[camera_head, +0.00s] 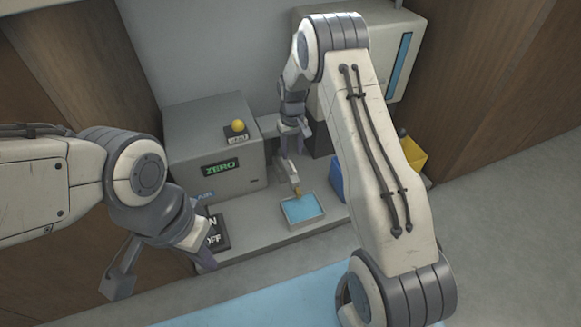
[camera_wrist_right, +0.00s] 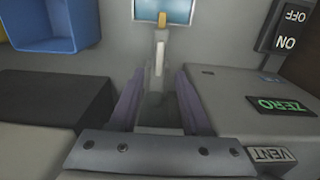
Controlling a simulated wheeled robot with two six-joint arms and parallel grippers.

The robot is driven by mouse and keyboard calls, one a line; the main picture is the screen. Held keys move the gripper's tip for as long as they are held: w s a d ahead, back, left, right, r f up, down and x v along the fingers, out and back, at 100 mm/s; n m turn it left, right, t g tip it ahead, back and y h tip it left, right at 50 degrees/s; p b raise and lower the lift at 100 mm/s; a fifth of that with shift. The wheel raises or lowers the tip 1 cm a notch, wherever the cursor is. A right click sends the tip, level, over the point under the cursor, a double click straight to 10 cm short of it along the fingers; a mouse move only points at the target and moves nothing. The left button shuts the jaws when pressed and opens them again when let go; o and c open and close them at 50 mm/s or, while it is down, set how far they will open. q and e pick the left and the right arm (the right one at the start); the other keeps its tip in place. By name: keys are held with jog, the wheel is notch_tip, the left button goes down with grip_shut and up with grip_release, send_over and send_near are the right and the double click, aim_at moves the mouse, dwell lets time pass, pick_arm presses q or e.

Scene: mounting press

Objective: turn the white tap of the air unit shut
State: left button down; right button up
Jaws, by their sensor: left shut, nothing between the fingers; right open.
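A slim white lever-like part (camera_head: 291,174) with a brass-coloured tip stands just behind the small blue-topped tray (camera_head: 318,221). It also shows in the right wrist view (camera_wrist_right: 160,55), between and beyond my right fingers. I cannot tell for sure that it is the white tap. My right gripper (camera_head: 293,143) is open above and behind this part, its fingers on either side in the right wrist view (camera_wrist_right: 157,82). My left gripper (camera_head: 208,262) is shut and empty, low near the ON/OFF plate (camera_head: 222,232).
A grey box (camera_head: 210,125) with a green ZERO panel (camera_head: 220,167) and a yellow knob (camera_head: 238,126) stands left of my right gripper. A blue bin (camera_wrist_right: 60,25) and a yellow bin (camera_head: 414,157) are on the other side. A large pale cabinet stands behind.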

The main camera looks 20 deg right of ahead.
aim_at(292, 165)
notch_tip(292, 165, down, 8)
jog(key=b, duration=0.4)
jog(key=shift+d+f+b, duration=0.1)
jog(key=shift+f+b, duration=0.05)
jog(key=shift+b, duration=0.25)
grip_shut()
